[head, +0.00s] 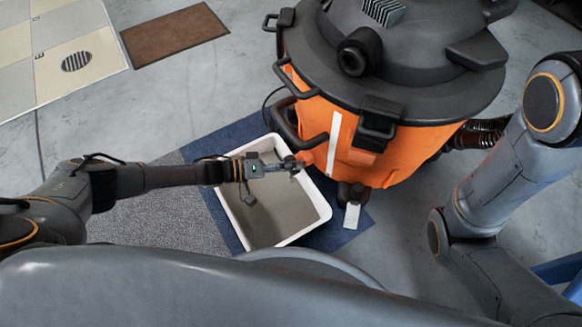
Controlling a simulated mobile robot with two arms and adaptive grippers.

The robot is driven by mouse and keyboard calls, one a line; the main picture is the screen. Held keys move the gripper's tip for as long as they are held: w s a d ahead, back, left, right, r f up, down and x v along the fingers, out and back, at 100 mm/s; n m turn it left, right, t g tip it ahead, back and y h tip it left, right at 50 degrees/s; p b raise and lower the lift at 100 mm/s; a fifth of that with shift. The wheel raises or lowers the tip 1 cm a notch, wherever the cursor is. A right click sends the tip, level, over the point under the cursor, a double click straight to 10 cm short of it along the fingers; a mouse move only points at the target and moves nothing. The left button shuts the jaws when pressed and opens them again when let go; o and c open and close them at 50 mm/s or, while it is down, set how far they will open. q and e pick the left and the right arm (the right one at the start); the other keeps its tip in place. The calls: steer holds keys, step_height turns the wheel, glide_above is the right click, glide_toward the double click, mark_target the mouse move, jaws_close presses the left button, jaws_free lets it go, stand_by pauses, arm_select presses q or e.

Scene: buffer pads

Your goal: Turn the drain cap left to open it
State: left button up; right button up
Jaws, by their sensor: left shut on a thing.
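An orange wet vacuum (362,150) with a dark grey lid stands upright at the upper right of the middle. Its drain cap (305,158) is low on the tank's left side, above the bin, and is mostly hidden by my fingers. My left gripper (291,165) reaches in from the left over the bin and is shut on the drain cap. The cap's turn angle is too small to make out. My right arm shows at the right edge, but its gripper is out of view.
A white open bin (322,208) sits below the drain on a blue and grey mat (150,205). A brown mat (173,34) and pale tiles with a round floor grate (76,62) lie at the upper left. A ribbed dark hose (478,135) is behind the vacuum.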

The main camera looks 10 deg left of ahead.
arm_select(q)
steer(key=shift+w+n, duration=0.1)
steer(key=shift+n, duration=0.4)
steer(key=shift+b, duration=0.3)
steer(key=o, duration=1.1)
steer(key=shift+c, duration=0.2)
steer(key=shift+o, duration=0.6)
steer(key=v, duration=1.2)
steer(key=shift+f+h, duration=0.2)
steer(key=shift+h, duration=0.1)
